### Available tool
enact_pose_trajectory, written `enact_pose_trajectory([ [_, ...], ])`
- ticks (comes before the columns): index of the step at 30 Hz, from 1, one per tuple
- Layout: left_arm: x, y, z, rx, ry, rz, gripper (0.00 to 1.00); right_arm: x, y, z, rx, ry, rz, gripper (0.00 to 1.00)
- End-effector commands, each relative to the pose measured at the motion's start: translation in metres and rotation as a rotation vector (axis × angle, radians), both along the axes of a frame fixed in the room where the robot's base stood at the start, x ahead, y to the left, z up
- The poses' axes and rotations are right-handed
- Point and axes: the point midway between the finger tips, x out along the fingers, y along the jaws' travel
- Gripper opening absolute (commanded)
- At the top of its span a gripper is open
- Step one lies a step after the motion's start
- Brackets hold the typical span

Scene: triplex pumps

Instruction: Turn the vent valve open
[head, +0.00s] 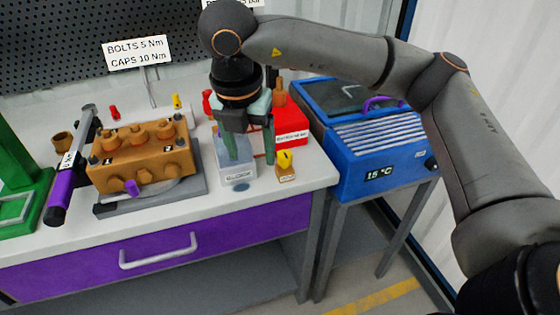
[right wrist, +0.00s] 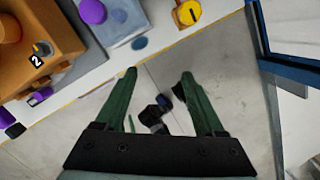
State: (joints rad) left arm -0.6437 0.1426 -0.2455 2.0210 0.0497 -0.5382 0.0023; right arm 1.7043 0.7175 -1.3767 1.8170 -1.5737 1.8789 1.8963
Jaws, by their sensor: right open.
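The orange-brown pump block (head: 140,155) sits on a grey plate on the bench, with knobs and caps on top. A small purple knob (head: 131,187) sticks out low on its front; it looks like the vent valve, though no label confirms this. In the right wrist view a purple knob (right wrist: 40,96) shows at the block's edge, at left. My right gripper (head: 250,158) points down over the bench, to the right of the block, near a grey labelled box. Its green fingers (right wrist: 159,75) are apart with nothing between them. My left gripper is not in view.
The grey box (head: 236,172), a yellow-topped piece (head: 285,162) and a red bin (head: 291,125) crowd the bench's right end. A purple-handled wrench (head: 62,198) lies left of the block. A blue chiller (head: 375,150) stands at right. The bench front is clear.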

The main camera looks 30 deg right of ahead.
Motion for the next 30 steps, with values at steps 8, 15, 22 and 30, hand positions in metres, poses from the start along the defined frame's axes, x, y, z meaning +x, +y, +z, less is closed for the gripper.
enact_pose_trajectory([
  [8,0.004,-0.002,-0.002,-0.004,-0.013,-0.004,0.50,0.010,-0.054,0.033,-0.171,-0.131,-0.208,0.71],
  [15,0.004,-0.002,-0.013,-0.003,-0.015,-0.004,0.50,0.015,-0.064,0.001,-0.172,-0.127,-0.212,0.71],
  [22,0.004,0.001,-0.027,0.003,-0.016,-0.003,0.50,0.024,-0.079,-0.042,-0.171,-0.126,-0.211,0.71],
  [30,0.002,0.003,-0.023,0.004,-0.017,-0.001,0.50,0.032,-0.091,-0.072,-0.171,-0.129,-0.209,0.71],
])
